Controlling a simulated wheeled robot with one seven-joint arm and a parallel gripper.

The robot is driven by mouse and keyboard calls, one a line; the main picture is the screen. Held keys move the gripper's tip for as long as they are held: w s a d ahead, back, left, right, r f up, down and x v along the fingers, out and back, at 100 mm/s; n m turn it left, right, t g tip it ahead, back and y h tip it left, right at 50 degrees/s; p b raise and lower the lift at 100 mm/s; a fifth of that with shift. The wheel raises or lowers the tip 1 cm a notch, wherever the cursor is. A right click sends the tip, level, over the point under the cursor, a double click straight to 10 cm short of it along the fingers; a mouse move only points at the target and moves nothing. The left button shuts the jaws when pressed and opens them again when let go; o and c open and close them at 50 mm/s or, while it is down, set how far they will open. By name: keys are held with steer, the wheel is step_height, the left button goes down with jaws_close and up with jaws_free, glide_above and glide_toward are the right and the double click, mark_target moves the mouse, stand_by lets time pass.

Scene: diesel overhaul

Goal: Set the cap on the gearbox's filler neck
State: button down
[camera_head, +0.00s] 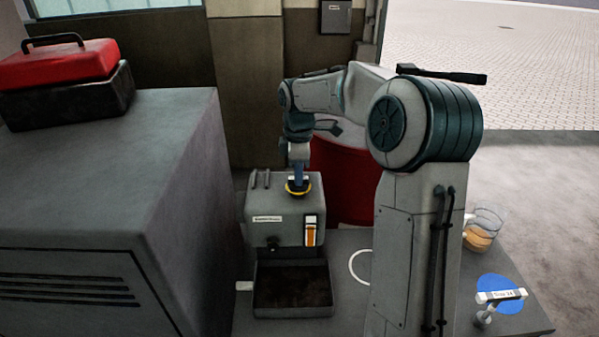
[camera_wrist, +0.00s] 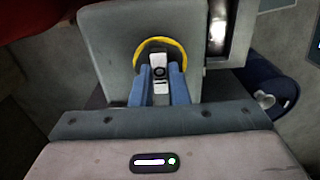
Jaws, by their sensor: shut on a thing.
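The gearbox (camera_head: 285,222) is a grey box with a pale label and an orange sight strip on its front. My gripper (camera_head: 297,178) points down over its top. A yellow ring (camera_head: 298,190) shows right below the fingers, on or just above the gearbox top. In the wrist view, my blue fingers (camera_wrist: 160,85) are shut on a small pale piece with a dark round mark, which I take as the cap (camera_wrist: 160,60). The yellow ring (camera_wrist: 160,40) curves around it. The filler neck is hidden, and I cannot tell whether the cap touches it.
A dark tray (camera_head: 292,310) lies in front of the gearbox. A grey cabinet (camera_head: 120,180) with a red toolbox (camera_head: 60,65) stands left. A red drum (camera_head: 342,180) is behind. A clear beaker (camera_head: 484,228) with orange liquid and a blue disc (camera_head: 499,290) are right.

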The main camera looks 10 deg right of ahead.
steer(key=shift+f, duration=0.1)
stand_by(0.3)
steer(key=c, duration=1.3)
jaws_free()
step_height(320, 180, up, 14)
steer(key=shift+f, duration=0.1)
